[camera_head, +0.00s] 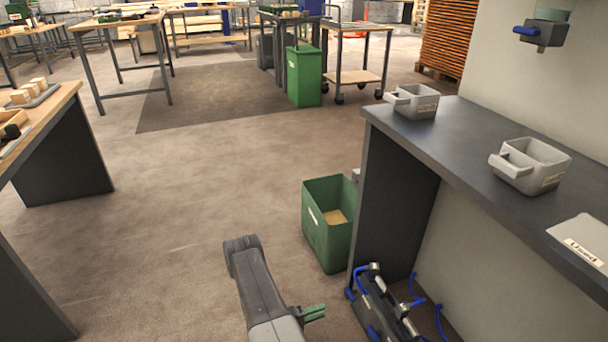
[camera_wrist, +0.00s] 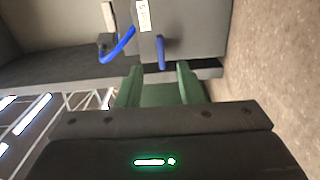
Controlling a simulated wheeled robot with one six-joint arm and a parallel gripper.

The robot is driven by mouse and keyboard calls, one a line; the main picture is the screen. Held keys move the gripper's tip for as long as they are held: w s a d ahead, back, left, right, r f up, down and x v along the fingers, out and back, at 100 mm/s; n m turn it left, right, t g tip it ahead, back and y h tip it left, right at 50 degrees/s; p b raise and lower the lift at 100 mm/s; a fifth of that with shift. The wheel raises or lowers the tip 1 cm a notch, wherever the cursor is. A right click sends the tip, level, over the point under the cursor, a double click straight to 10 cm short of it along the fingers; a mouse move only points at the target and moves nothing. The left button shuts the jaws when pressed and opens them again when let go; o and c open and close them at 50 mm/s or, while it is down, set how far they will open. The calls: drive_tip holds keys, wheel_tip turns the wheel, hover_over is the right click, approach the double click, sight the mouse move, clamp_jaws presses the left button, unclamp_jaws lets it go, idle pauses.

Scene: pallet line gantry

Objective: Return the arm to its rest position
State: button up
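My arm reaches up from the bottom middle of the head view, folded low over the floor. My gripper (camera_head: 314,313) shows there only as green finger tips, pointing right beside the arm link. In the wrist view my gripper (camera_wrist: 159,82) has its two green fingers spread apart, with no held object seen between them. A dark green surface shows behind the gap; I cannot tell what it is. Beyond the fingers are a grey panel and blue handle-like parts (camera_wrist: 118,45).
A dark counter (camera_head: 455,150) with grey bins (camera_head: 530,165) stands on the right. A green box (camera_head: 330,222) and a blue-and-black device (camera_head: 385,305) are on the floor close to my arm. A wooden-topped table (camera_head: 62,100) is at left; the floor between is clear.

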sight(351, 300)
drive_tip(key=shift+n, duration=0.9)
drive_tip(key=b+x, duration=0.3)
drive_tip(key=x, duration=0.9)
drive_tip(key=shift+w+d+r, duration=0.1)
drive_tip(key=shift+d+r, duration=0.1)
drive_tip(key=shift+w+r+n, duration=0.1)
drive_tip(key=shift+r+n, duration=0.1)
drive_tip(key=shift+n, duration=0.75)
drive_tip(key=shift+r+n, duration=0.15)
drive_tip(key=shift+n, duration=0.8)
